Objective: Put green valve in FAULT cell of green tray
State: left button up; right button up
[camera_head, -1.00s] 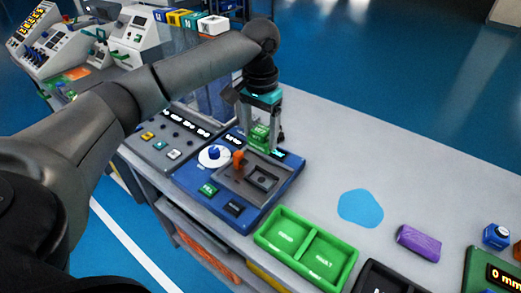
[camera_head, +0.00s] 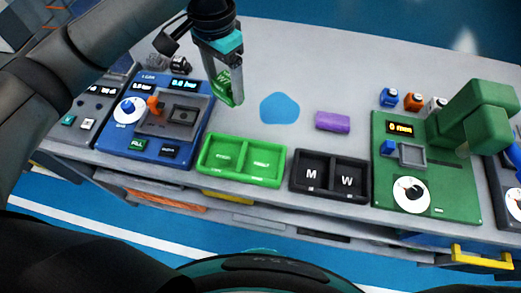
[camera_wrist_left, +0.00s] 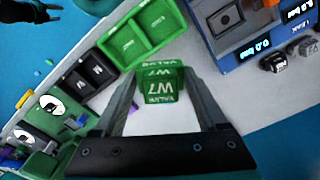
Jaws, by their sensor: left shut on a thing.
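The green valve (camera_head: 225,88) is a small green block held between the fingers of my left gripper (camera_head: 229,96), above the table. In the left wrist view the valve (camera_wrist_left: 163,87) shows white "W7" lettering between the two fingertips. The green tray (camera_head: 239,179) has two cells and lies at the table's front edge, below and slightly right of the gripper. The label in its right cell looks like FAULT; the left label is too small to read. Both cells look empty. The tray also shows in the left wrist view (camera_wrist_left: 146,36).
A blue test panel (camera_head: 186,139) with an orange lever stands left of the tray. A black tray (camera_head: 330,192) marked M and W is to its right. A purple block (camera_head: 332,121) and a flat blue patch (camera_head: 279,108) lie behind. A green machine (camera_head: 440,195) stands farther right.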

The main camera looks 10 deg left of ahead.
pick_arm(q)
jog(key=s+d+m+p, duration=0.1)
jog(key=s+d+m, duration=0.2)
jog(key=s+d, duration=0.3)
jog(key=f+b, duration=0.1)
jog(key=f, duration=0.5)
jog(key=d+f+b, duration=0.1)
jog(key=f+b, duration=0.1)
jog(key=f, duration=0.4)
jog(key=w+f+b, duration=0.1)
jog(key=f, duration=0.6)
jog(key=shift+d+b, duration=0.25)
jog(key=shift+b, duration=0.1)
jog(key=shift+f, duration=0.35)
pick_arm(e)
notch_tip(320, 180, down, 3)
pick_arm(q)
jog(key=shift+f, duration=0.15)
jog(key=o, duration=1.2)
jog(key=shift+o, duration=0.2)
notch_tip(320, 180, up, 12)
jog(key=p, duration=0.3)
jog(key=shift+r, duration=0.2)
pick_arm(e)
notch_tip(320, 180, up, 3)
jog(key=shift+r, duration=0.15)
